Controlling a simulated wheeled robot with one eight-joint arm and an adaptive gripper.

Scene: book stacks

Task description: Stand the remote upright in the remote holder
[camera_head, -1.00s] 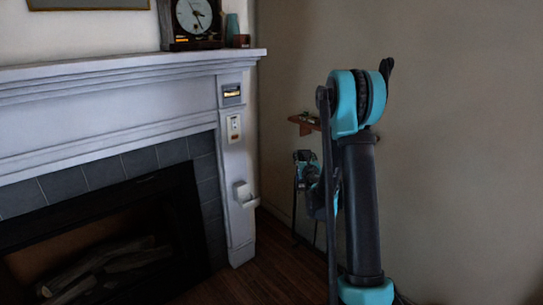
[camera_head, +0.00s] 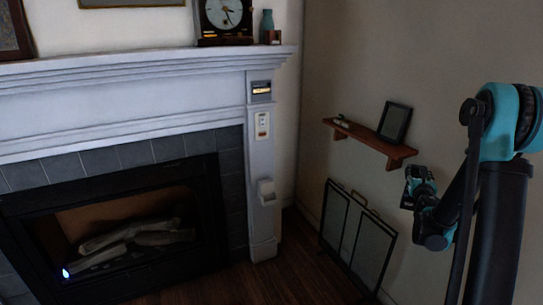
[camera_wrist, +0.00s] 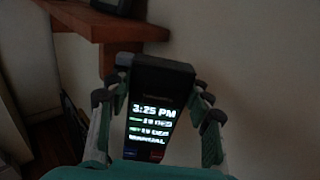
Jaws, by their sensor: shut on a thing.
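The remote (camera_wrist: 155,85) is a dark, slim block with a lit screen reading 3:25 PM. My gripper (camera_wrist: 152,98) is shut on it, one finger on each side. In the head view my gripper (camera_head: 416,186) is at the right, in front of the wall below the wooden shelf; the remote is too small and dark to make out there. I cannot tell for sure which thing is the remote holder. A small brown box (camera_head: 273,37) stands at the mantel's right end, and a white bracket-like fixture (camera_head: 266,192) is on the fireplace column.
The mantel (camera_head: 150,65) also carries a clock (camera_head: 225,14) and a blue vase (camera_head: 267,20). A wooden shelf (camera_head: 370,140) with a dark frame (camera_head: 394,122) is on the right wall. A folding screen (camera_head: 355,240) leans below it. Dark floor is clear before the fireplace.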

